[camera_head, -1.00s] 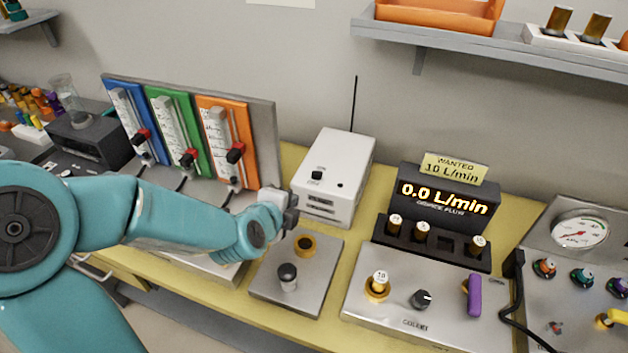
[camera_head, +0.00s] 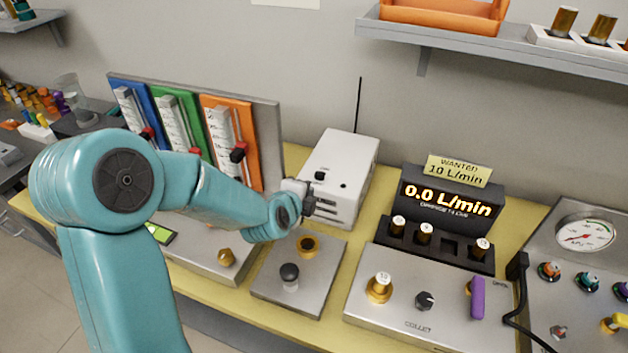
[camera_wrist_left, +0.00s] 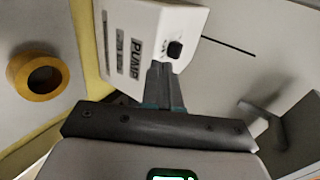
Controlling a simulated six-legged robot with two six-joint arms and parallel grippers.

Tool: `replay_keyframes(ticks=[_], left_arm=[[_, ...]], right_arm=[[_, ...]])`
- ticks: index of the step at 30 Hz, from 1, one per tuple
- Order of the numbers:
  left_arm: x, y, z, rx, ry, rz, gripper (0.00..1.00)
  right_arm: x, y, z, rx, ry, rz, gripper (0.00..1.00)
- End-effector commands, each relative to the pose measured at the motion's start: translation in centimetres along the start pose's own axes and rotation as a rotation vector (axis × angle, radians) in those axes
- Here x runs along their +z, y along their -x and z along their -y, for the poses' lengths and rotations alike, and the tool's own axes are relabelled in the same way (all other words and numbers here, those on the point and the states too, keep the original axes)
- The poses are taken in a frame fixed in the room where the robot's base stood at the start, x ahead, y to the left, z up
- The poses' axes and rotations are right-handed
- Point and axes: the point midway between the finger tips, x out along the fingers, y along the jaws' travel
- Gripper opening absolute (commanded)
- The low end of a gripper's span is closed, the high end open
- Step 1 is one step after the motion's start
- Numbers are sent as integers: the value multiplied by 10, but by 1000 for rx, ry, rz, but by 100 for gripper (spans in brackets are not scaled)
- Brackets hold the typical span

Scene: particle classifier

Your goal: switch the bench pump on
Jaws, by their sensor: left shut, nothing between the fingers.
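The bench pump (camera_head: 340,165) is a white box with a thin black antenna, standing against the back wall. Its black switch (camera_head: 321,176) is on the sloping top; the wrist view shows the switch (camera_wrist_left: 175,49) beside the PUMP lettering. I cannot tell which way the switch is set. My left gripper (camera_head: 314,203) is at the pump's front left corner, just below the switch. In the wrist view its closed fingertips (camera_wrist_left: 162,70) point at the pump face close to the switch, empty. I cannot tell whether they touch. My right gripper is not in view.
The flow display (camera_head: 450,196) at right reads 0.0 L/min. Blue, green and orange flowmeter panels (camera_head: 232,140) stand left. A shelf (camera_head: 450,45) hangs above right.

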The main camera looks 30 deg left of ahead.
Motion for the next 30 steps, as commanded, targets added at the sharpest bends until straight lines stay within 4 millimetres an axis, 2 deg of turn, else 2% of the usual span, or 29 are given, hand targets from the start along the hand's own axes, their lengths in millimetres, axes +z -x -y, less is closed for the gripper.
replay_keyframes(ticks=[3,9,30], left_arm=[[0,-23,5,0,-1,0,0],[0,-45,18,-1,0,0,0],[0,-57,26,-1,0,0,0]], right_arm=[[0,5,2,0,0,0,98],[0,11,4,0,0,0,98],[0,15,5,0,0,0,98]])
